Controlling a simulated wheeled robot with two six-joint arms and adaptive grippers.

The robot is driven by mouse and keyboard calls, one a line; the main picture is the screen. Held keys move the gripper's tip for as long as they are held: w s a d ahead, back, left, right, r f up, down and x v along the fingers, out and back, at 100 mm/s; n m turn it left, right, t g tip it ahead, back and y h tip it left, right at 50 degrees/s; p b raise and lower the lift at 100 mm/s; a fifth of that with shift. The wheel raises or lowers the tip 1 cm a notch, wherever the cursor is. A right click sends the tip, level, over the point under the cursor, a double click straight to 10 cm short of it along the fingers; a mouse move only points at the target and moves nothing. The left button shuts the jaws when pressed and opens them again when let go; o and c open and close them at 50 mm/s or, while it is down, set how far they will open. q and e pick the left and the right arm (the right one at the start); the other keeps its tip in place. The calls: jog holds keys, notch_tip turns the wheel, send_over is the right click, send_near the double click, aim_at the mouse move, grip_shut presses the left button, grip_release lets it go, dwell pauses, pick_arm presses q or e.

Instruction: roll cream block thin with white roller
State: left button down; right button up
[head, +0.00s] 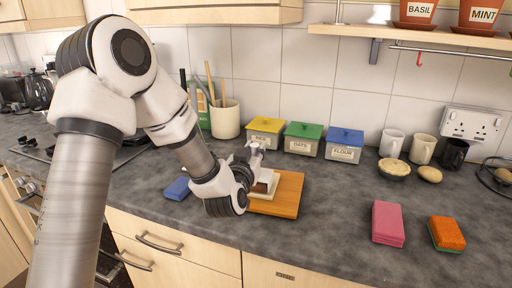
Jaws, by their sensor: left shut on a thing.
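My left gripper (256,165) reaches in over the wooden board (288,197) on the counter and is shut on what looks like the white roller (272,180). Only a small pale part of the roller shows, beside a small brown patch; my wrist hides most of it. The flat cream block (262,206) lies on the left part of the board, under the gripper and partly covered by my wrist. I cannot tell whether the roller touches the block. My right gripper is not in view.
A blue block (177,188) lies left of the board. Yellow, green and blue lidded tins (304,139) stand behind it. Counter between board and pink sponge is clear.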

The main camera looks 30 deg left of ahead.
pick_arm(q)
jog(key=shift+v, duration=1.15)
jog(key=shift+w+r, duration=0.1)
jog(key=shift+r, duration=0.1)
notch_tip(320, 180, up, 7)
jog(key=p, duration=0.5)
jog(key=shift+f, duration=0.15)
